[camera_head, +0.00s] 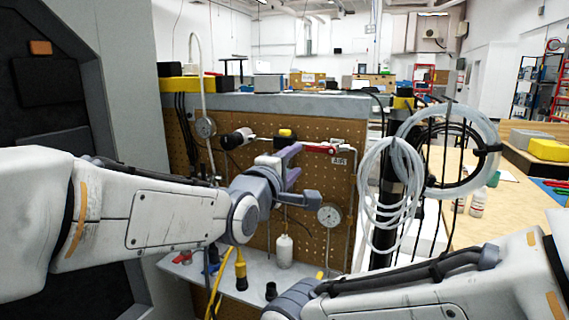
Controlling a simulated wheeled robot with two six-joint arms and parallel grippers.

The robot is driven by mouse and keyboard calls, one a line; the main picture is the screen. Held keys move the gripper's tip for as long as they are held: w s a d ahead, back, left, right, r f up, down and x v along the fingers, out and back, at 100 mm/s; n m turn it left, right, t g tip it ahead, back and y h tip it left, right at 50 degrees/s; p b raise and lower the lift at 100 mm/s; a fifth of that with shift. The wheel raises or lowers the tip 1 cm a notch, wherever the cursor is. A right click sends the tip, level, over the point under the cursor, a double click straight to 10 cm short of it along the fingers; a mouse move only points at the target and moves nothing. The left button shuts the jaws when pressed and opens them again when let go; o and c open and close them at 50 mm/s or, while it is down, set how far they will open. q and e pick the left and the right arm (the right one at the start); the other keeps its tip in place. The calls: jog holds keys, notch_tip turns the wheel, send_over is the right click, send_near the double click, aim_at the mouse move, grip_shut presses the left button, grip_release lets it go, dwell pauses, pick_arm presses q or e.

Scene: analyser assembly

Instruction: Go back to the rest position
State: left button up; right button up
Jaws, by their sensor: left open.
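My left arm comes in from the left, and its gripper (291,166) is in front of the brown pegboard (232,130). Its purple-grey fingers stand apart and hold nothing that I can see. They are just below and left of a red-handled valve (320,147) on the board; I cannot tell how far apart they are in depth. My right arm comes in from the lower right, with its wrist at the bottom middle edge. Its gripper fingers are not in view.
The board carries gauges (329,214) and pipes. A white bottle (284,251) and a yellow connector (240,270) stand on the shelf (206,276) below. Coiled clear tubing (392,190) hangs at right, before a wooden table (520,206). A dark panel fills the left.

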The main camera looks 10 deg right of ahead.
pick_arm(q)
jog(key=s+a+f+m+g+y+p, duration=0.45)
jog(key=s+f+m+g+p, duration=0.25)
jog(key=s+f+m, duration=0.4)
jog(key=s+a+f+m+g+y+p, duration=0.2)
jog(key=s+a+m+g, duration=0.2)
jog(key=s, duration=0.6)
jog(key=s+a+f+m+g+y+p, duration=0.2)
jog(key=s+a+f+m+g, duration=0.1)
jog(key=s+a, duration=0.6)
jog(key=shift+s+m+g+p, duration=0.4)
jog(key=shift+s+g, duration=0.1)
